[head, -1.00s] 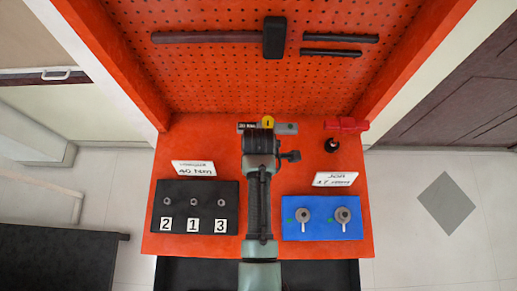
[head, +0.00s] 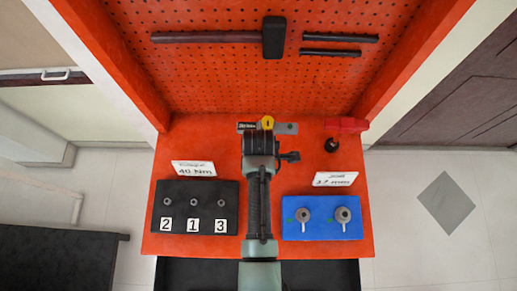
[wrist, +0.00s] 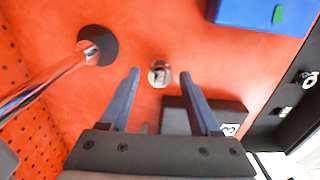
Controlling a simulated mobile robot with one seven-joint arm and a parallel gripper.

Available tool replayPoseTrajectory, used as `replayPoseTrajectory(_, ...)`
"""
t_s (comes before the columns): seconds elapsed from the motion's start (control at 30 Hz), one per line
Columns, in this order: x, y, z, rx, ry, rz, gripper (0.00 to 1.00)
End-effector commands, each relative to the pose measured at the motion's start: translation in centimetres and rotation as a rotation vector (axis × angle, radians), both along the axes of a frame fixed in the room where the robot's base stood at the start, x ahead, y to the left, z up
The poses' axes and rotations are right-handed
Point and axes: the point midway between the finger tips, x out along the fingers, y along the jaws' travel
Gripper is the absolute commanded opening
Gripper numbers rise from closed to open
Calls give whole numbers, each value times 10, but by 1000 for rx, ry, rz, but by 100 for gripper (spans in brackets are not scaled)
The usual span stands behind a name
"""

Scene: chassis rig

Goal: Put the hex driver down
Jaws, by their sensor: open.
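My gripper (wrist: 160,88) is open in the wrist view, its two blue-grey fingers apart with nothing visibly clamped between them. A small metal piece (wrist: 159,73) shows on the orange bench just beyond the fingertips. A chrome shaft (wrist: 48,83) meets a dark round collar (wrist: 95,45) left of the fingers. I cannot tell for certain which piece is the hex driver. In the head view, a red piece (head: 346,125) with a dark round part (head: 331,145) stands at the right rear of the bench. My arm hides the bench's middle there.
The orange bench (head: 225,245) carries a black numbered board (head: 175,190) at left and a blue board (head: 321,232) with two metal pieces at right. A pegboard (head: 220,80) with hanging tools rises behind. A yellow disc (head: 267,122) shows beyond my wrist. White cards stand behind both boards.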

Motion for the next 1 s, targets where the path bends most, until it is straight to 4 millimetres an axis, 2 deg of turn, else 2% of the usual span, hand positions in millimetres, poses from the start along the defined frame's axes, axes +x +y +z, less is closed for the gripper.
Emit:
replayPoseTrajectory(0.17,1,0,25,0,-5,0,63)
replayPoseTrajectory(0.4,2,0,77,0,-6,1,63)
replayPoseTrajectory(0.6,2,0,109,0,-4,0,63)
replayPoseTrajectory(0.77,1,0,119,0,-1,0,63)
replayPoseTrajectory(1.0,1,0,120,0,0,0,63)
